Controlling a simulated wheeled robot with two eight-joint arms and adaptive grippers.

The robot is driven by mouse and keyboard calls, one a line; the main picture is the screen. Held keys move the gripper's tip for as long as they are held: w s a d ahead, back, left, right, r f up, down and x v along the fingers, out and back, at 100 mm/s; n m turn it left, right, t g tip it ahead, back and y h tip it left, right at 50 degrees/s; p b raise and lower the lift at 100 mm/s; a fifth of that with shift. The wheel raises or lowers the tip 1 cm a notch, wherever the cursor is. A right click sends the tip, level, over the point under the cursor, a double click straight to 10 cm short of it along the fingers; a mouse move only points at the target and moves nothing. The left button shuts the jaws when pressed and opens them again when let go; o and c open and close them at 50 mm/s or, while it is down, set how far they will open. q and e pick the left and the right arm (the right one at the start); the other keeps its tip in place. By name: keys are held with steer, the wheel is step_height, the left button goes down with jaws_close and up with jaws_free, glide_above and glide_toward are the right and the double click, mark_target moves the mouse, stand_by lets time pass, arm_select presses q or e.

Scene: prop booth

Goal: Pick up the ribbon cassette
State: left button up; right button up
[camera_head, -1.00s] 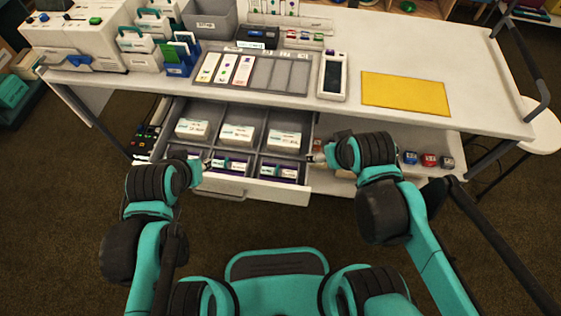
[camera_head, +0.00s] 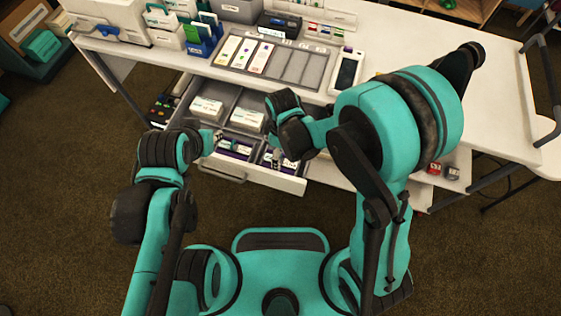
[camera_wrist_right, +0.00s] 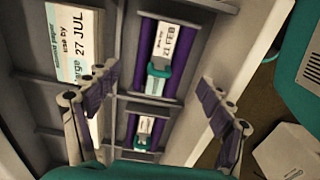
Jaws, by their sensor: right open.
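Ribbon cassettes with purple rolls and white labels lie in the front compartments of the open drawer (camera_head: 240,174). In the right wrist view one ribbon cassette (camera_wrist_right: 165,45) has a label reading "FEB" and a teal part at its lower end. A second similar cassette (camera_wrist_right: 145,130) lies in the compartment below it in that picture. My right gripper (camera_wrist_right: 153,95) is open and empty, its two fingers apart on either side of the cassettes' column. In the head view my right gripper (camera_head: 276,158) is over the drawer's front right. My left gripper (camera_head: 217,137) is at the drawer's left side, its jaws too small to judge.
White thermal paper boxes (camera_head: 206,108) fill the compartments behind, one (camera_wrist_right: 73,45) close to a finger in the wrist view. Drawer walls divide the cells. The tabletop (camera_head: 400,50) above holds a card tray (camera_head: 308,67) and a handheld device (camera_head: 347,72).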

steer(key=f+b, duration=0.1)
steer(key=f, duration=0.2)
steer(key=f+b, duration=0.2)
steer(key=f, duration=0.1)
steer(key=shift+a, duration=0.2)
steer(key=shift+r, duration=0.2)
steer(key=c, duration=0.9)
steer(key=shift+c, duration=0.3)
step_height(320, 180, up, 10)
steer(key=p, duration=0.4)
steer(key=shift+p, duration=0.35)
